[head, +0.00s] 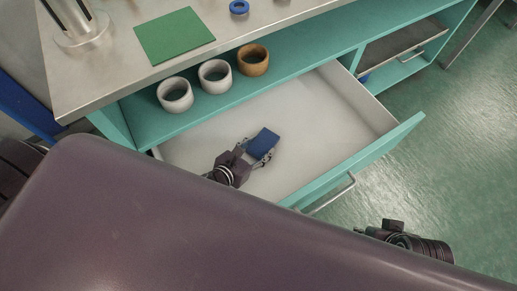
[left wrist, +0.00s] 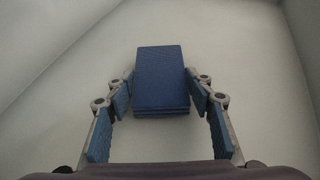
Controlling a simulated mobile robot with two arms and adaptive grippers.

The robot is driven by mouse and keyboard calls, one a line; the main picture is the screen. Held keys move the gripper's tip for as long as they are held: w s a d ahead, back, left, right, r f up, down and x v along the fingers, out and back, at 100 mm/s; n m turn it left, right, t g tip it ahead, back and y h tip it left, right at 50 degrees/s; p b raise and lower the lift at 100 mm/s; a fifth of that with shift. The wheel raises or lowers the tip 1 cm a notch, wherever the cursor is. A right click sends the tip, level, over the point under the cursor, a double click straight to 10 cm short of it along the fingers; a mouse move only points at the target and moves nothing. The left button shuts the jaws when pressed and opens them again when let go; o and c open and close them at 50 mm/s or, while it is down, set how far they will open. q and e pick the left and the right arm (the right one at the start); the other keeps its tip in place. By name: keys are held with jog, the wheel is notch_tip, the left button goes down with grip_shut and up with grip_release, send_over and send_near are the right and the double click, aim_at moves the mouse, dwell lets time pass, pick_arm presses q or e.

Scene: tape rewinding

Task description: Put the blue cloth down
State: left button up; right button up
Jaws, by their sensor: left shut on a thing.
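The blue cloth (head: 263,141) is a folded, thick blue rectangle inside the open drawer's outline. My left gripper (head: 256,151) reaches in over the drawer and is shut on the cloth. In the left wrist view the cloth (left wrist: 159,75) sits between the two fingertips, with blue pads on both sides of it. The drawer's pale floor (head: 310,115) is around and beneath it; I cannot tell whether the cloth touches the floor. Dark parts of my right arm show at the lower right, and the fingers of that gripper cannot be made out.
Two whitish rings (head: 175,95) and a tan ring (head: 253,60) stand on the teal shelf behind the drawer. A green mat (head: 174,35) and a blue ring (head: 239,7) lie on the metal worktop. The drawer floor around the cloth is clear; its teal front (head: 365,160) faces right.

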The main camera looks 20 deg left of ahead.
pick_arm(q)
jog(key=shift+f, duration=0.3)
jog(key=shift+f, duration=0.1)
jog(key=o, duration=1.1)
